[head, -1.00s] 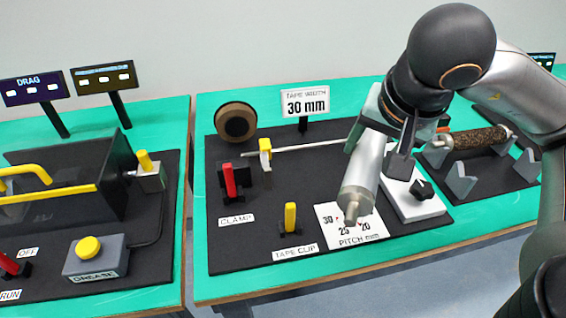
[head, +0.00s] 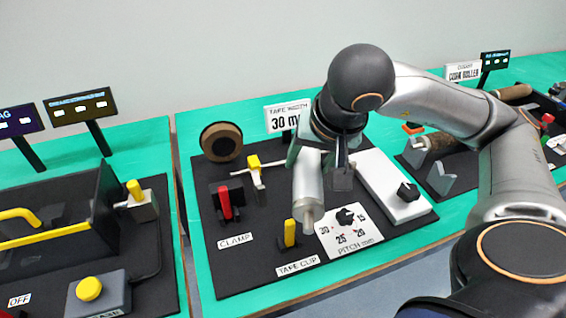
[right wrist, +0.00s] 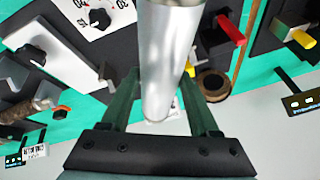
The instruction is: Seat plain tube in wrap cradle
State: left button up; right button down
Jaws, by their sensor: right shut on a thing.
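The plain tube (head: 308,190) is smooth silver metal with a narrow end stub. My right gripper (head: 316,152) is shut on it and holds it over the tape-width board (head: 258,264), steeply tilted with its stub end low. In the right wrist view the tube (right wrist: 165,60) runs between the green fingers (right wrist: 160,105). On the board, a black bracket with a red clamp lever (head: 225,203) and a block with a yellow top (head: 254,170) stand left of the tube. I cannot tell for sure which part is the wrap cradle; my gripper and tube hide some of the board. My left gripper is not in view.
A yellow tape clip (head: 290,234) and the pitch dial (head: 345,217) stand close to the tube's low end. A white block with a black knob (head: 408,192) is right of it. A tape roll (head: 222,142) stands behind. V-blocks (head: 441,178) are farther right.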

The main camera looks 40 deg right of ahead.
jog(key=w, duration=0.1)
jog(key=w+f, duration=0.1)
jog(key=w, duration=0.1)
jog(key=w+f, duration=0.1)
jog(key=shift+w+d, duration=0.25)
jog(key=shift+d, duration=0.1)
jog(key=x, duration=0.3)
jog(key=w+x, duration=0.1)
jog(key=x, duration=0.7)
jog(key=shift+w+r, duration=0.15)
jog(key=shift+r, duration=0.15)
pick_arm(q)
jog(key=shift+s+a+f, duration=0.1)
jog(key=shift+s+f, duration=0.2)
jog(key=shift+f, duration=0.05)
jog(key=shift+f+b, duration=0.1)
jog(key=shift+b, duration=0.25)
